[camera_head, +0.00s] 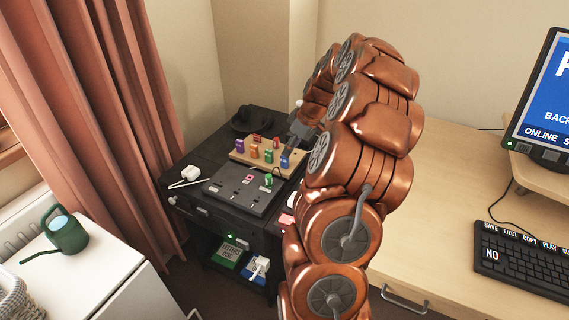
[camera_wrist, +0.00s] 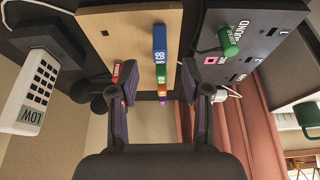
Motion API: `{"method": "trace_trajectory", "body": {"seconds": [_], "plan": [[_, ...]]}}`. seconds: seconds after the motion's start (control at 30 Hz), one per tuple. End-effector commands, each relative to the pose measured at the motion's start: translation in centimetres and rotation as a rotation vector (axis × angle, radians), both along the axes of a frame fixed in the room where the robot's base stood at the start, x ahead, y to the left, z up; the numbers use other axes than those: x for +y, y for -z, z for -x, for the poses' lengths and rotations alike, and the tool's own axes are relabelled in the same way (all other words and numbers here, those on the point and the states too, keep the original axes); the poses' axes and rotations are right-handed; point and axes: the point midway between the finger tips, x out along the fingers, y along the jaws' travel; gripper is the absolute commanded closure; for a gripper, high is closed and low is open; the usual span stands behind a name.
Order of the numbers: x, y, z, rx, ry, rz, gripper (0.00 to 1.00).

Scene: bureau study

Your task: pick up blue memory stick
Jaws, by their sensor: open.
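The blue memory stick (camera_head: 285,160) stands at the right end of a wooden block (camera_head: 236,156) on the dark cabinet. In the wrist view the blue stick (camera_wrist: 160,37) is nearest, upper centre, with green, orange and purple sticks lined up behind it. My gripper (camera_wrist: 158,66) is open and empty, its two dark fingers on either side of the row of sticks in the picture. I cannot tell its exact distance from the blue stick. In the head view, my gripper (camera_head: 296,134) is just above and beside the block's right end, partly hidden by my arm.
A dark panel with a green stick (camera_head: 268,180) lies in front of the block. A white plug (camera_head: 190,173) is to the left. A white keypad device (camera_wrist: 30,92) shows in the wrist view. The wooden desk (camera_head: 450,180) is right.

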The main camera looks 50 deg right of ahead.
Motion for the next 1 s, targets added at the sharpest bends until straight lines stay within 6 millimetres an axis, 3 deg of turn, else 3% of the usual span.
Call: {"method": "trace_trajectory", "body": {"seconds": [0.23,0.5,0.77,1.0], "plan": [[0.3,1.5,-0.7,0.004,-0.001,-0.002,0.52],[0.7,4.8,-2.1,0.004,0.000,-0.003,0.52],[0.7,5.2,-2.4,0.000,0.002,0.000,0.52],[0.7,5.2,-2.4,0.001,0.002,0.000,0.75]]}}
